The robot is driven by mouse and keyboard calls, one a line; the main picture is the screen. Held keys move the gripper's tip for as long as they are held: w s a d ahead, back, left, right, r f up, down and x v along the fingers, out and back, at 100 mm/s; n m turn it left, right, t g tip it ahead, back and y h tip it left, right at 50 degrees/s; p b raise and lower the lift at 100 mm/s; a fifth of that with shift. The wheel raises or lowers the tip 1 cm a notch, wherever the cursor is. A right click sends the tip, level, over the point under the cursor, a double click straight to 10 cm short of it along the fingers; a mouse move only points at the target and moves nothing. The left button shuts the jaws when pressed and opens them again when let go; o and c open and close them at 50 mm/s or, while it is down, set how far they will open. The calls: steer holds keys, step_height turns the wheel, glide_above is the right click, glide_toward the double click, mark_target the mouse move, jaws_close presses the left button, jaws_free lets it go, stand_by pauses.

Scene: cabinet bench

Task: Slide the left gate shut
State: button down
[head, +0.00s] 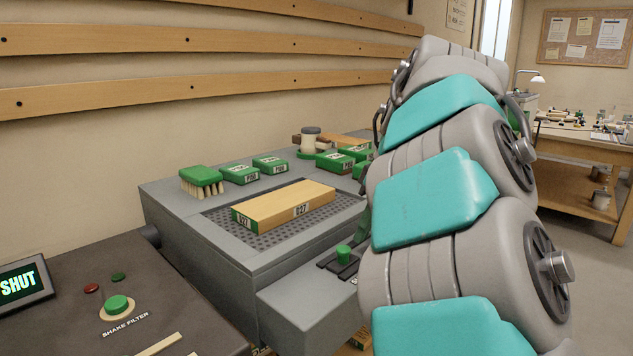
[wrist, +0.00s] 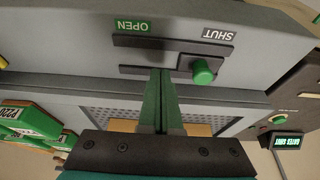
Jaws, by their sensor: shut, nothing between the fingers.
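In the wrist view a gate slider with a green knob (wrist: 202,72) stands in a dark slot, at the end beside the SHUT label (wrist: 218,35). The OPEN label (wrist: 132,26) is at the slot's other end. The same green knob (head: 343,254) shows in the head view on the grey box's front ledge. My gripper (wrist: 161,75) has its green fingers together and empty, with the tips over the slot beside the knob, on its OPEN side. I cannot tell if they touch the slot.
A wooden block (head: 285,205) marked 027 lies on the box's perforated top. A brush (head: 201,181) and several green blocks stand behind it. At the left are a shake filter button (head: 117,304) and a display (head: 22,285) reading SHUT.

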step_height(320, 180, up, 6)
stand_by(0.6)
